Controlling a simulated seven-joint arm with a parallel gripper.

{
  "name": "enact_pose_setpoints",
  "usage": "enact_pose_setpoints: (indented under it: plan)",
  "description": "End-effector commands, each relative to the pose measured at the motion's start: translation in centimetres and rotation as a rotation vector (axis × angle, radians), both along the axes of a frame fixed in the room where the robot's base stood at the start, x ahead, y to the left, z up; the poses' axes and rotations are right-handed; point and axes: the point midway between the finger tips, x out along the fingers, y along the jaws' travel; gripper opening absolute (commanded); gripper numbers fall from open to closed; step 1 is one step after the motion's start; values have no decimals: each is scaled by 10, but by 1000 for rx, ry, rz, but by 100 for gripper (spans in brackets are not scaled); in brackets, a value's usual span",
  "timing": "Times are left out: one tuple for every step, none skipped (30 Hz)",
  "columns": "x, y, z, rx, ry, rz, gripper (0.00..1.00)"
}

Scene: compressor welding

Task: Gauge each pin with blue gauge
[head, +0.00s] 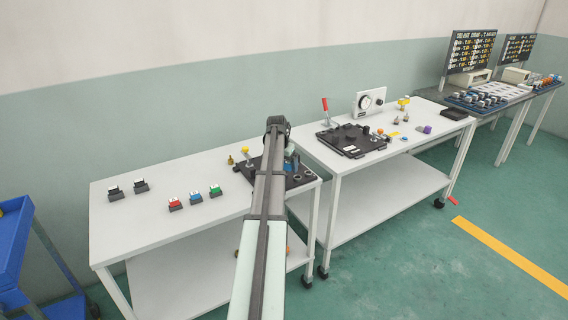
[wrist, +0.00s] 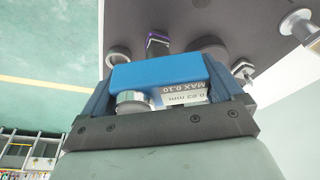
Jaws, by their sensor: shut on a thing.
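My gripper (wrist: 165,95) is shut on a blue gauge (wrist: 155,72), with a finger on each side of it. A silver cylinder (wrist: 134,104) shows beside the label. The gauge is close to a dark plate (wrist: 225,15) with several fittings; contact cannot be told. I cannot tell which fittings are pins.
Red (head: 176,204), blue (head: 196,197) and green (head: 215,190) topped blocks stand on the left table (head: 130,222), which has clear room around them. A second table holds a black fixture (head: 350,141) and a dial instrument (head: 369,102).

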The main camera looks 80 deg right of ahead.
Motion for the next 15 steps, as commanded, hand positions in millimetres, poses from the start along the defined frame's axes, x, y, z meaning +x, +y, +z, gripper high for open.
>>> enact_pose_setpoints:
  plan:
    - [0, 0, -1, 0, 0, 0, 43]
    - [0, 0, -2, 0, 0, 0, 43]
    - [0, 0, -3, 0, 0, 0, 43]
    - [0, 0, -4, 0, 0, 0, 43]
    - [0, 0, -4, 0, 0, 0, 43]
    - [0, 0, -5, 0, 0, 0, 43]
    - [0, 0, -5, 0, 0, 0, 97]
    - [0, 0, -5, -1, 0, 0, 99]
    - [0, 0, -5, -1, 0, 0, 100]
    - [0, 0, -5, 0, 0, 0, 100]
    - [0, 0, -5, 0, 0, 0, 100]
    - [0, 0, -5, 0, 0, 0, 100]
    - [0, 0, -5, 0, 0, 0, 100]
    - [0, 0, -5, 0, 0, 0, 100]
    - [0, 0, -5, 0, 0, 0, 100]
